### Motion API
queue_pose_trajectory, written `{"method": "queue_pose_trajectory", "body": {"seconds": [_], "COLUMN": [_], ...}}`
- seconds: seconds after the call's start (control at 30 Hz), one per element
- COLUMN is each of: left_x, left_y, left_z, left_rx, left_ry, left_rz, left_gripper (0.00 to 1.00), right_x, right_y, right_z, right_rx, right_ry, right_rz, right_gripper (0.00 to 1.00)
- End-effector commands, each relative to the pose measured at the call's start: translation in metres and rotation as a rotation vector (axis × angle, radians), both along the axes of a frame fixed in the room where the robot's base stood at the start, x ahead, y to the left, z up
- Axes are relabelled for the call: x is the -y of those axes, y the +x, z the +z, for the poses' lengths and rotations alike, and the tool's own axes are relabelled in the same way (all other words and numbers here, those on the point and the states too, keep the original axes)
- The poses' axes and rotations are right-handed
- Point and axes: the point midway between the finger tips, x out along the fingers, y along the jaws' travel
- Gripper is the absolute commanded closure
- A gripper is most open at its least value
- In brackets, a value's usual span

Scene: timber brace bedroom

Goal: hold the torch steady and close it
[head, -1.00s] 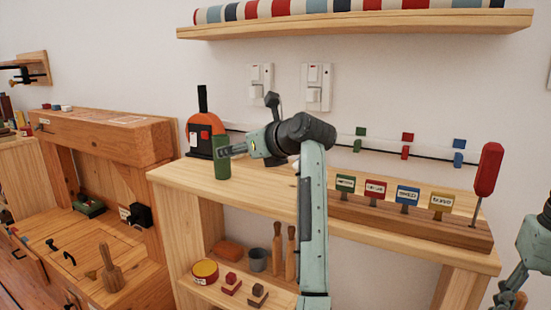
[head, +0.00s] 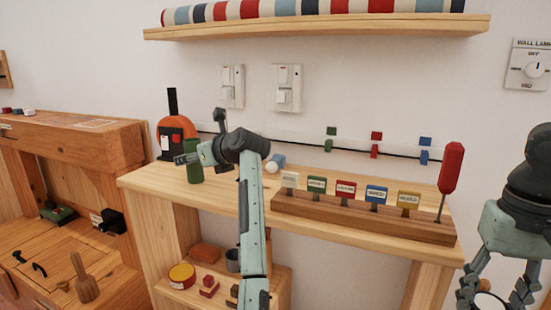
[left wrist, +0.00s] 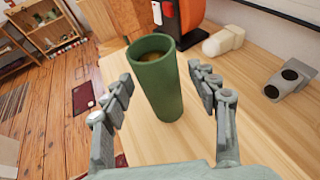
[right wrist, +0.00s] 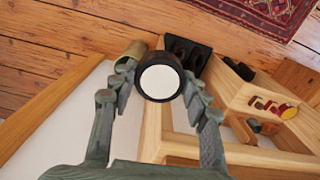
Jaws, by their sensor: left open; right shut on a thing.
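The torch body (head: 194,174) is a green tube standing upright at the left end of the workbench top. In the left wrist view the torch body (left wrist: 157,85) has an open top with something brownish inside. My left gripper (head: 184,158) is open, with its fingers (left wrist: 166,92) on either side of the tube. My right gripper (right wrist: 162,92) is shut on a round, dark-rimmed piece with a pale face (right wrist: 160,80), which looks like the torch head. In the head view this round piece (head: 484,301) is low at the right, away from the torch body.
An orange and black device (head: 174,136) stands behind the torch body. A wooden rack with coloured labels (head: 360,216) and a red screwdriver (head: 451,167) fill the right of the bench. A shelf (head: 320,27) hangs above.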

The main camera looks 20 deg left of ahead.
Motion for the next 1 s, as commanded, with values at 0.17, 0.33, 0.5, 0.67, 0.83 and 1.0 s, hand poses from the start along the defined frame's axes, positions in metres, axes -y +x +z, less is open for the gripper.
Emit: {"method": "queue_pose_trajectory", "body": {"seconds": [0.17, 0.33, 0.5, 0.67, 0.83, 1.0], "left_x": [-0.0083, -0.0081, -0.0079, -0.0078, -0.0078, -0.0078], "left_y": [0.0042, 0.0042, 0.0041, 0.0041, 0.0041, 0.0041], "left_z": [-0.0035, -0.0036, -0.0036, -0.0035, -0.0035, -0.0024], "left_rx": [0.0, 0.001, 0.001, 0.001, 0.0, 0.002], "left_ry": [-0.001, -0.001, -0.001, -0.001, -0.001, 0.0], "left_rz": [-0.001, -0.001, -0.001, -0.001, -0.001, -0.001], "left_gripper": [0.41, 0.41, 0.47, 0.67, 0.88, 1.0], "right_x": [0.0, 0.0, 0.0, 0.0, 0.0001, 0.0], "right_y": [0.0, 0.0, 0.0, 0.0, 0.0, 0.0], "right_z": [0.0014, 0.0012, 0.0012, 0.0012, 0.0012, 0.0013], "right_rx": [0.0, 0.0, 0.0, 0.0, 0.0, 0.0], "right_ry": [0.0, 0.0, 0.0, 0.0, 0.0, 0.0], "right_rz": [0.0, 0.0, 0.0, 0.0, 0.0, 0.0], "right_gripper": [0.74, 0.74, 0.74, 0.74, 0.74, 0.74]}}
